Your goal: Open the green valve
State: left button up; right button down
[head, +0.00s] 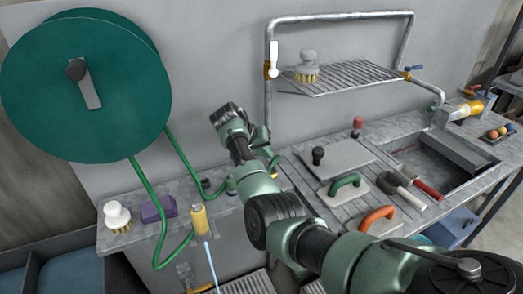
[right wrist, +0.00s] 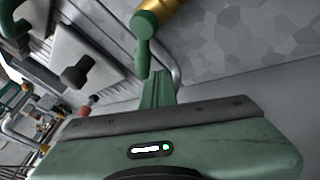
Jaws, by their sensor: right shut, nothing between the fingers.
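The green valve (right wrist: 146,40) shows in the right wrist view, with a green lever on a brass body (right wrist: 160,12). The lever points down the picture toward my right gripper (right wrist: 157,88). The gripper's green fingers are together and empty, just below the lever's end; I cannot tell whether they touch it. In the head view my right arm reaches from the lower right to the counter's back. It hides most of the area around the valve there. My left gripper is not in view.
A green hose reel (head: 85,85) hangs on the wall at left, its hose looping over the counter.

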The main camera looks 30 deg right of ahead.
aim_at(277, 158)
jog(key=shift+s+d+r, duration=0.1)
jog(key=shift+s+d, duration=0.05)
jog(key=shift+d, duration=0.15)
jog(key=shift+s+d+m+g+p, duration=0.35)
jog(key=shift+m+g, duration=0.25)
jog(key=shift+m, duration=0.2)
jog(key=shift+s+d+p, duration=0.5)
jog(key=shift+s+p, duration=0.15)
jog(key=shift+p, duration=0.45)
jog(key=shift+s+d+p, duration=0.1)
jog(key=shift+s+p, duration=0.15)
jog(key=shift+p, duration=0.1)
jog(key=b+v, duration=0.1)
jog(key=v, duration=0.6)
jog(key=shift+a+r, duration=0.25)
jog(key=shift+s+f, duration=0.1)
